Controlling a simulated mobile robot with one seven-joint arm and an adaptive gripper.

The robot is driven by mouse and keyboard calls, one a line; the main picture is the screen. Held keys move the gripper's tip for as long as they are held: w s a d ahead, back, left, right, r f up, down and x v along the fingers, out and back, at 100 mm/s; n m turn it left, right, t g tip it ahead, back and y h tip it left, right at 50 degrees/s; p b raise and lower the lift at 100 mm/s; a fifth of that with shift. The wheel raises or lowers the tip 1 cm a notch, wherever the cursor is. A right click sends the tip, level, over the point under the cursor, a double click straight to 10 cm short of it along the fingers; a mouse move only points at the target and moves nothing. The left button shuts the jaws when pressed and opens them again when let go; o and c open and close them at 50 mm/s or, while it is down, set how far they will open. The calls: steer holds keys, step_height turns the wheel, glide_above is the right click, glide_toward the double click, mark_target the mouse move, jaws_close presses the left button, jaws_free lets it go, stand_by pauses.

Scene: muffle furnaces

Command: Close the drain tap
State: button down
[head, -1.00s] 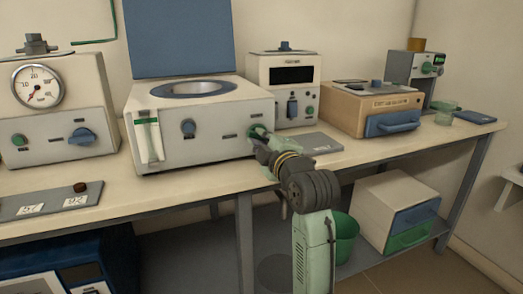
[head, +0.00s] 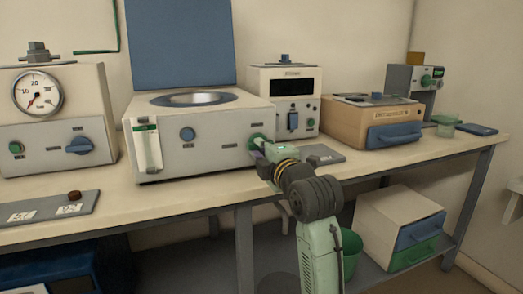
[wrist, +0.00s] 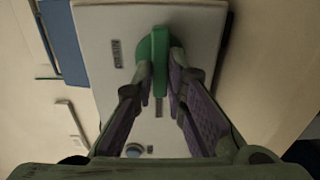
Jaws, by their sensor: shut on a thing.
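A green tap handle (wrist: 160,60) sits on the front panel of the white machine with the raised blue lid (head: 205,125). In the wrist view my gripper (wrist: 161,80) has its two fingers on either side of the handle's bar, shut on it. In the head view my gripper (head: 262,145) reaches the right end of that panel. Only part of the green tap (head: 256,141) shows there. My gripper and wrist cover the rest.
A gauge unit (head: 50,115) stands at the left, and a white unit with a dark display (head: 292,88) stands behind my gripper. A tan box with a blue drawer (head: 370,120) is to the right. A grey plate (head: 318,155) lies close beside my gripper.

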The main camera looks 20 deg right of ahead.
steer(key=c, duration=1.6)
jaws_free()
steer(key=s, duration=1.2)
steer(key=shift+d, duration=0.2)
steer(key=shift+w+a, duration=0.1)
